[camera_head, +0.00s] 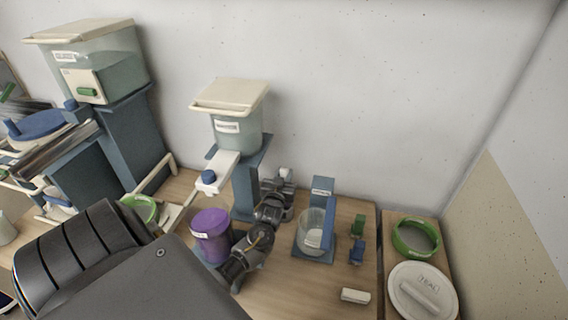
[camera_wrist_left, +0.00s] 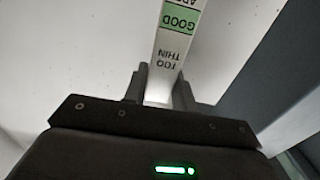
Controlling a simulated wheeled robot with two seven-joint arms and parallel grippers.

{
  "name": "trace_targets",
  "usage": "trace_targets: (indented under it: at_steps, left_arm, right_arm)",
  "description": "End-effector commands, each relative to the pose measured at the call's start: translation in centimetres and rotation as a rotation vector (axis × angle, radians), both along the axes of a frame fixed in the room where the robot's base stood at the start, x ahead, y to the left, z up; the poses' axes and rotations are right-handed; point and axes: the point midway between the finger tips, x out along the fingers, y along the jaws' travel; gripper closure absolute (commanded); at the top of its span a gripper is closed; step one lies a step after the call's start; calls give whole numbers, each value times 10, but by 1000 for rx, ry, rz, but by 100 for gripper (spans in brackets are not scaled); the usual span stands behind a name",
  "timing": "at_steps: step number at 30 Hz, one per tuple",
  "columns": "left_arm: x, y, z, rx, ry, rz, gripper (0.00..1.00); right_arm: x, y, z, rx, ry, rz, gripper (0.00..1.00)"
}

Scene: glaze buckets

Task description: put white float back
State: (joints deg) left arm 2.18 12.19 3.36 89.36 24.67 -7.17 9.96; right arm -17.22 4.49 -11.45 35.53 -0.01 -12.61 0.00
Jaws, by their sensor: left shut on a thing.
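My left gripper (camera_head: 287,182) is reached out to the back of the bench, beside the blue stand under the smaller bucket. In the left wrist view its two fingers (camera_wrist_left: 160,88) are shut on a white strip, which I take to be the white float (camera_wrist_left: 178,48). The strip carries a green band marked GOOD and the words TOO THIN, upside down in that view. Its top runs out of the picture. In the head view only a small white bit shows at the gripper's tip. My right gripper is not in view.
A clear jar (camera_head: 311,242) with a blue holder (camera_head: 322,187) stands right of my arm. A purple pot (camera_head: 211,238) stands left of it. The smaller lidded bucket (camera_head: 236,132) is above on its stand (camera_head: 246,190). Green and blue small blocks, a green ring (camera_head: 397,240) and a white lid (camera_head: 405,307) lie right.

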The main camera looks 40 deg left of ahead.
Motion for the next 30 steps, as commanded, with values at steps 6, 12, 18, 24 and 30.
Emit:
trace_targets:
  at_steps: [6, 12, 18, 24, 30]
  left_arm:
    - [0, -1, -23, 0, 2, -1, 100]
    - [0, -1, -38, 0, 0, -1, 100]
    - [0, -1, -39, 0, -1, -1, 100]
    - [0, 0, -45, 0, -1, -1, 100]
    - [0, 0, -51, 0, -1, 0, 100]
  right_arm:
    - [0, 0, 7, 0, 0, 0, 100]
    - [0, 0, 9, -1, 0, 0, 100]
    - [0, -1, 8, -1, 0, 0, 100]
    - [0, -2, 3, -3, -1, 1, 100]
    - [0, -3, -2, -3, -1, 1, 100]
